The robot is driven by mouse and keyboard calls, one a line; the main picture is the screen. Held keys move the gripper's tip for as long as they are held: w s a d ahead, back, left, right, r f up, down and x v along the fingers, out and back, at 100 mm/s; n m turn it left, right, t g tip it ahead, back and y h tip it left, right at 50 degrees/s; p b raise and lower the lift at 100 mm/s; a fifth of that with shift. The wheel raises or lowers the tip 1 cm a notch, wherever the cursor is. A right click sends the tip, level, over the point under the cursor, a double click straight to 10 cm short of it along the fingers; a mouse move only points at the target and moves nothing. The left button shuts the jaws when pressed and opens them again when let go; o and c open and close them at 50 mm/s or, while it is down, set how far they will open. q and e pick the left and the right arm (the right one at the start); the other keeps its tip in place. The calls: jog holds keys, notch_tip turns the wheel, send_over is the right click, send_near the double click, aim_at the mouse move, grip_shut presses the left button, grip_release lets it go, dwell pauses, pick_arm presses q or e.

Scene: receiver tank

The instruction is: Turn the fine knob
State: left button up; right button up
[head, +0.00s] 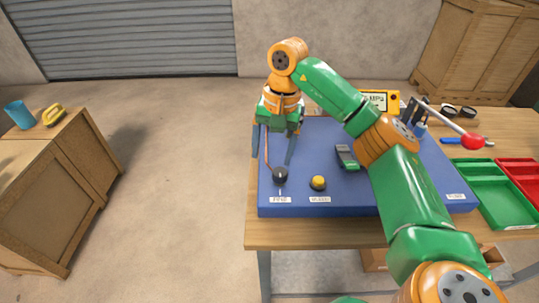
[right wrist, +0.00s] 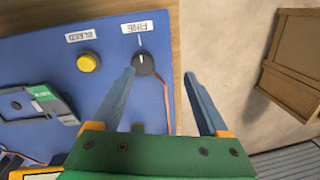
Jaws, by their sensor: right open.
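The fine knob (head: 280,175) is a small black round knob with a white pointer line, at the front left corner of the blue panel (head: 340,200), by a white label reading FINE. In the right wrist view the knob (right wrist: 143,62) is just beyond the left fingertip, its line toward the label. My right gripper (head: 272,160) is open and empty, pointing toward the knob from behind. In the right wrist view its fingers (right wrist: 160,72) are wide apart, and the knob lies nearer the left finger than the right. I cannot tell whether that finger touches it. My left gripper is out of view.
A yellow button (head: 318,182) labelled BLEED sits right of the knob. A green and grey device (head: 347,157) is farther back on the panel. A red-ended lever (head: 471,141), green tray (head: 490,190) and red tray (head: 522,175) are at the right.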

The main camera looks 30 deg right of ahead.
aim_at(280, 172)
jog(key=shift+s+d+h, duration=0.25)
jog(key=shift+s+d, duration=0.1)
jog(key=shift+d, duration=0.25)
jog(key=shift+s+d+h, duration=0.25)
jog(key=shift+s+d, duration=0.05)
jog(key=shift+d, duration=0.25)
jog(key=f, duration=0.5)
jog(key=shift+w+a+f, duration=0.1)
jog(key=shift+a+f, duration=0.1)
jog(key=shift+f, duration=0.2)
jog(key=shift+a, duration=0.1)
grip_shut()
jog(key=shift+m, duration=0.3)
